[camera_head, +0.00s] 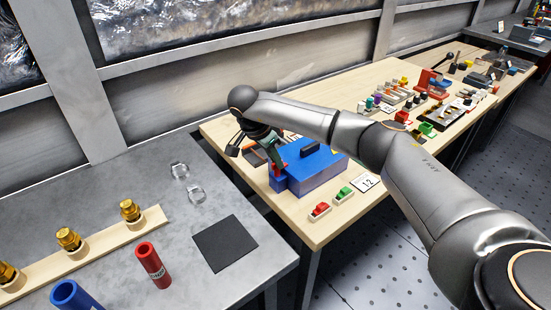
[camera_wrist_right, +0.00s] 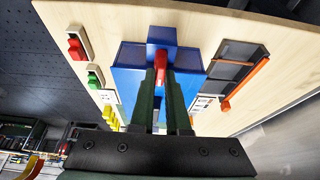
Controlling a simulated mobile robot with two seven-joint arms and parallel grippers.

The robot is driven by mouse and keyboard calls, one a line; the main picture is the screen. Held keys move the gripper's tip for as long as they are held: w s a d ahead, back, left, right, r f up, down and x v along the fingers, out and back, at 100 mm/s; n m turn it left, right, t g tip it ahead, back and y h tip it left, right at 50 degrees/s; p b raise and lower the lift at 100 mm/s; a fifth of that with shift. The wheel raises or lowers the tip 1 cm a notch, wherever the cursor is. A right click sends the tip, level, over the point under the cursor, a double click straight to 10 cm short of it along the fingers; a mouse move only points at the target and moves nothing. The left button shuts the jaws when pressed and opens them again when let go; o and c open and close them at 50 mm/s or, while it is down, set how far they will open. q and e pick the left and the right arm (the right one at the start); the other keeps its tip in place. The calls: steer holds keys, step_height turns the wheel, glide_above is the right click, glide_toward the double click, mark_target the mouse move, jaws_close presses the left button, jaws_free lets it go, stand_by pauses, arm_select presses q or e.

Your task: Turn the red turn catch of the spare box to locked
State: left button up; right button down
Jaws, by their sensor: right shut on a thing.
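The blue spare box (camera_head: 318,172) stands near the left end of the wooden table. Its red turn catch (camera_head: 278,169) is on the side facing my gripper. In the wrist view the catch (camera_wrist_right: 160,62) is a narrow red bar on a blue block (camera_wrist_right: 163,34). My right gripper (camera_head: 276,157) is at that side of the box. Its dark fingers (camera_wrist_right: 161,82) are shut on the red catch, one on each side. The fingers hide the lower part of the catch, and I cannot read any lock mark. My left gripper is not in view.
A red switch piece (camera_head: 320,210) and a green one (camera_head: 344,193) lie in front of the box, near a "12" card (camera_head: 366,182). A tray with an orange edge (camera_wrist_right: 245,84) lies beside the box. The grey table (camera_head: 150,190) holds brass fittings and cylinders.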

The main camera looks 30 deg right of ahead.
steer(key=c, duration=0.9)
jaws_free()
steer(key=shift+r, duration=0.1)
steer(key=b+v, duration=0.1)
steer(key=v, duration=1.1)
steer(key=shift+r, duration=0.2)
